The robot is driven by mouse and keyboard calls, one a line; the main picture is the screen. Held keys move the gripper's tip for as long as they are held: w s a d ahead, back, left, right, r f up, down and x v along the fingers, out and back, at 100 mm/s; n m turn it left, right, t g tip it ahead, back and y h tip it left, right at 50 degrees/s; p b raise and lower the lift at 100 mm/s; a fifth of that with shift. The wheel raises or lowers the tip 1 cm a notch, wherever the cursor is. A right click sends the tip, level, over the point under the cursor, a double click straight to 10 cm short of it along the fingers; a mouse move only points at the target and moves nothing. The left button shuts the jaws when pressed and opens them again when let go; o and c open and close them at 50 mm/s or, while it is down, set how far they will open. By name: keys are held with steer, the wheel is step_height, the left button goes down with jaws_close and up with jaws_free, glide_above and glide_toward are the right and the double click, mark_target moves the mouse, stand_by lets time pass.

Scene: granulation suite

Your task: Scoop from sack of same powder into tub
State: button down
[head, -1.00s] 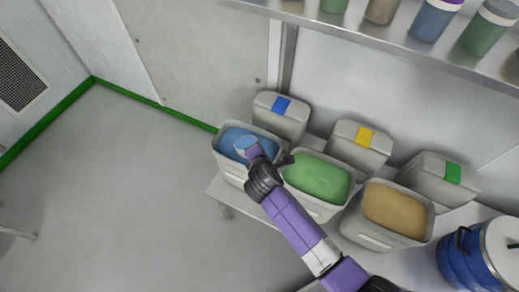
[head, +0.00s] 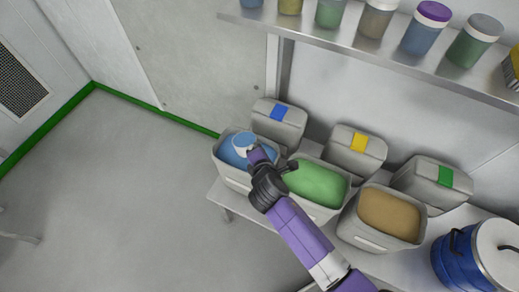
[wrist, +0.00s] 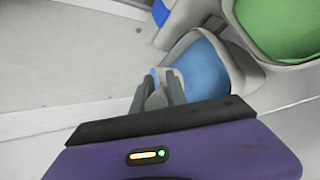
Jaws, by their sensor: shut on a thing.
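My gripper (head: 260,158) is shut on a scoop (head: 244,143), whose pale round bowl has blue in it. In the wrist view my gripper (wrist: 158,90) has a grey part of the scoop (wrist: 156,100) between its fingers. The scoop is over the open grey sack of blue powder (head: 228,157); whether it touches the powder is unclear. That blue powder also shows in the wrist view (wrist: 205,70). Beside it stand an open sack of green powder (head: 318,185) and one of tan powder (head: 388,213).
Closed grey containers with a blue label (head: 279,112), a yellow label (head: 359,143) and a green label (head: 445,177) stand behind. A shelf (head: 350,52) with several jars hangs above. A blue drum (head: 452,264) stands at lower right. Open floor lies left.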

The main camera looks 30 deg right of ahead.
steer(key=shift+s+r+m+t+b, duration=0.2)
steer(key=shift+r+t+b, duration=0.35)
steer(key=shift+b, duration=0.45)
steer(key=shift+s+r+m+t+b, duration=0.1)
steer(key=shift+s+r+t+b, duration=0.15)
steer(key=shift+r+t+b, duration=0.5)
steer(key=shift+f, duration=0.1)
steer(key=shift+s+g, duration=0.1)
steer(key=shift+g, duration=0.2)
